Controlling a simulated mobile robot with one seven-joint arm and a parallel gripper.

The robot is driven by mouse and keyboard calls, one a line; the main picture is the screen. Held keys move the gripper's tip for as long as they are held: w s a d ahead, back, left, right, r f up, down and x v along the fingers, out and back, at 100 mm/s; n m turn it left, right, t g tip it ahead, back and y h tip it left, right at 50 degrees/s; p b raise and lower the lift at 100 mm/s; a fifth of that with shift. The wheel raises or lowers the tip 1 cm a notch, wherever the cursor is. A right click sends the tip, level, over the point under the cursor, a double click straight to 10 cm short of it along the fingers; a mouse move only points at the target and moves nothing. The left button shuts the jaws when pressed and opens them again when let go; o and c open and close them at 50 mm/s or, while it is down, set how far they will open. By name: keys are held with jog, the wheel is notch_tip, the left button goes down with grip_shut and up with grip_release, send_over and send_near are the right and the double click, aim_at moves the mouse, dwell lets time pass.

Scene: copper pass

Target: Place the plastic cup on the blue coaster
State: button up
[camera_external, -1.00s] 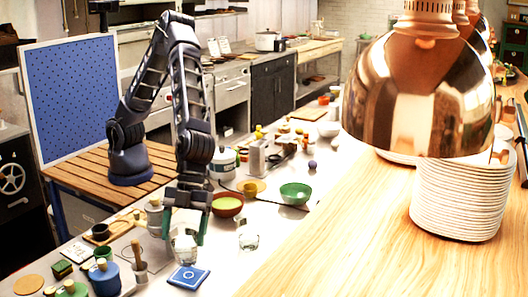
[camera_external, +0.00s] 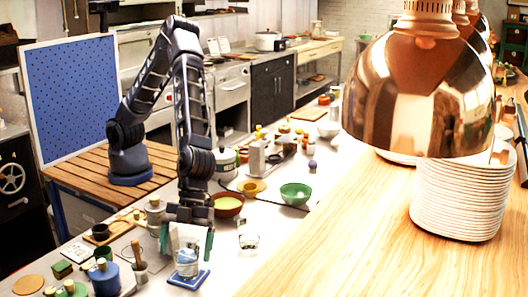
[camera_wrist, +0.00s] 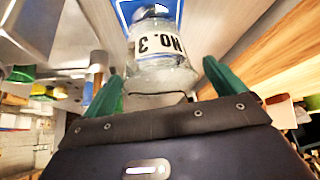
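The clear plastic cup (camera_external: 187,264) stands upright on the blue coaster (camera_external: 178,282), which has a pale border. In the wrist view the cup (camera_wrist: 162,62) has a white band reading "NO. 3", and part of the coaster (camera_wrist: 127,12) shows behind it. My gripper (camera_external: 188,243) is above the coaster, with its green fingers around the cup's upper part. The fingers also show in the wrist view (camera_wrist: 163,78), spread with a gap on each side of the cup. The cup hides the middle of the coaster.
A clear glass (camera_external: 248,241) stands to the right. A blue pot (camera_external: 105,279) and several small items crowd the left. A red-brown bowl (camera_external: 228,205) and a green bowl (camera_external: 295,193) are farther back. The counter right of the coaster is mostly bare.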

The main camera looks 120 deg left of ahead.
jog(key=v, duration=1.2)
jog(key=s+a+r+n+t+y, duration=0.1)
jog(key=s+a+r+n+y, duration=0.1)
jog(key=s+a+r, duration=0.35)
jog(key=s+a+r+n+y, duration=0.25)
jog(key=s+a, duration=0.35)
jog(key=a, duration=0.3)
jog(key=s+a+r+n+y, duration=0.1)
jog(key=s+a+n, duration=0.4)
jog(key=s+a, duration=0.6)
jog(key=s+a+r+n+t+y, duration=0.1)
jog(key=s+a+r+n, duration=0.2)
jog(key=s+a, duration=0.9)
jog(key=s+n, duration=0.2)
jog(key=s, duration=0.6)
jog(key=shift+s+t, duration=0.3)
jog(key=shift+a+r, duration=0.1)
jog(key=shift+r, duration=0.05)
dwell(1.8)
